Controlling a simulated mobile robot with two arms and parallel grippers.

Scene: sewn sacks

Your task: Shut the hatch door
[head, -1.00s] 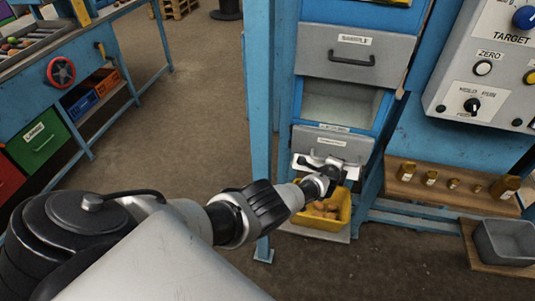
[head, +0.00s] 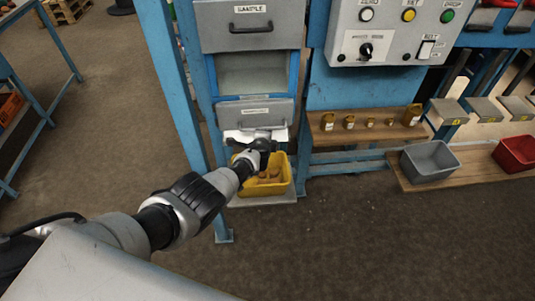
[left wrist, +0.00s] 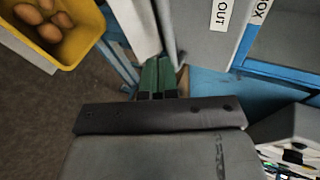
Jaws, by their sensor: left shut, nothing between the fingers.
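The grey hatch door (head: 285,112) is the lower labelled front on the blue cabinet, under an open compartment. It seems to lean outward a little; how far it stands open I cannot tell. My left gripper (head: 264,146) is just below the door's lower part, in front of the cabinet. In the left wrist view its green fingers (left wrist: 158,77) are together, with nothing held. They are close to a grey panel (left wrist: 198,55) with a label ending in "OUT"; contact is not clear. My right gripper is out of view.
A yellow bin (head: 285,180) of brown, potato-like lumps stands under the hatch, close to my left gripper. A grey drawer (head: 285,25) marked "SAMPLE" is above.

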